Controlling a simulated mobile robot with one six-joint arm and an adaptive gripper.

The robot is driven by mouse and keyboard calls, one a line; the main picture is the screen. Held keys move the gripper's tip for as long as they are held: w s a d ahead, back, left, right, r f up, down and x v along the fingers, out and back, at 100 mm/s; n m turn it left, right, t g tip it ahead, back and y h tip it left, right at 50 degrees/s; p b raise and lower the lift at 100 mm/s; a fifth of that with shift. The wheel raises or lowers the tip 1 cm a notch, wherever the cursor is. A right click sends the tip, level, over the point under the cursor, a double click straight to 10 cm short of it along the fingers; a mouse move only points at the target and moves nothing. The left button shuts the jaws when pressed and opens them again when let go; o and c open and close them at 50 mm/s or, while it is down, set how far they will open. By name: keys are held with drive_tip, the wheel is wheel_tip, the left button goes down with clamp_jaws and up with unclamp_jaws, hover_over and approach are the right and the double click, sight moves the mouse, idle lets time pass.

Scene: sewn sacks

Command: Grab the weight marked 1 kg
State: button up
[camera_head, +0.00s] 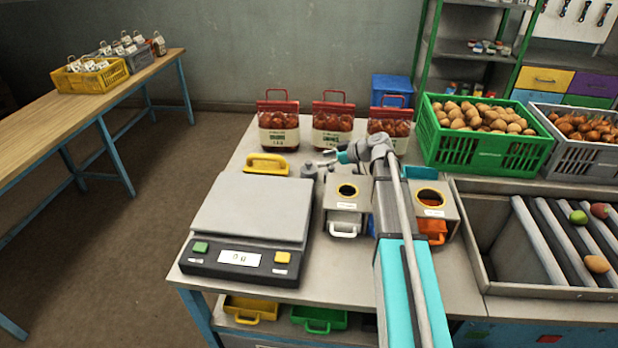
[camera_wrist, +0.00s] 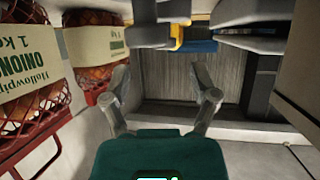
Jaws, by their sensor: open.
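Small grey weights (camera_head: 309,172) stand at the back of the table, between the scale and the white box. My gripper (camera_head: 327,158) is beside them and partly hides them. In the wrist view my gripper (camera_wrist: 160,74) has its two fingers spread with nothing between them. A dark grey shape (camera_wrist: 158,22), seemingly a weight, is ahead of the fingertips and cut off by the top edge. Another grey shape (camera_wrist: 252,12) is to its right. I cannot read any mark on them, so I cannot tell which is 1 kg.
The scale (camera_head: 252,208) reads 0 g. A yellow-handled item (camera_head: 267,163) lies behind it. Red-topped sacks (camera_head: 278,130) stand along the back, close to my gripper's left in the wrist view. A white box (camera_head: 346,195) stands right of the weights. A green crate (camera_head: 487,152) is further right.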

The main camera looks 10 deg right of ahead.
sight(310, 162)
drive_tip(key=shift+w+a+f, duration=0.15)
drive_tip(key=shift+a, duration=0.1)
drive_tip(key=shift+s+b+x, duration=0.1)
drive_tip(key=shift+b+x, duration=0.45)
drive_tip(key=shift+x, duration=0.75)
drive_tip(key=shift+s+b+x, duration=0.15)
drive_tip(key=shift+b+x, duration=0.4)
drive_tip(key=shift+x, duration=0.75)
drive_tip(key=shift+a, duration=0.15)
clamp_jaws()
